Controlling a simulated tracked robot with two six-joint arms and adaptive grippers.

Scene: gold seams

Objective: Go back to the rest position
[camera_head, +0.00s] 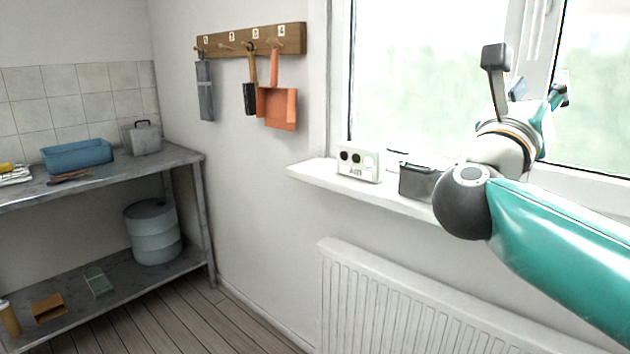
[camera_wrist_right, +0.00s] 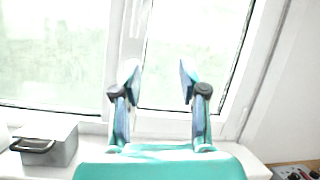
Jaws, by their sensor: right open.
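My right gripper (camera_head: 540,93) is raised in front of the window at the right of the head view, at the end of my teal arm. In the right wrist view its two fingers (camera_wrist_right: 158,85) stand apart with nothing between them, facing the window. The gripper is above the sill and does not appear to touch anything. My left gripper is not in either view.
The window sill (camera_head: 310,173) holds a white box with round lights (camera_head: 359,164) and a dark grey box (camera_head: 418,183). A radiator (camera_head: 400,310) is below. A peg rail (camera_head: 290,38) with hanging tools is on the wall. A metal shelf (camera_head: 185,155) stands left.

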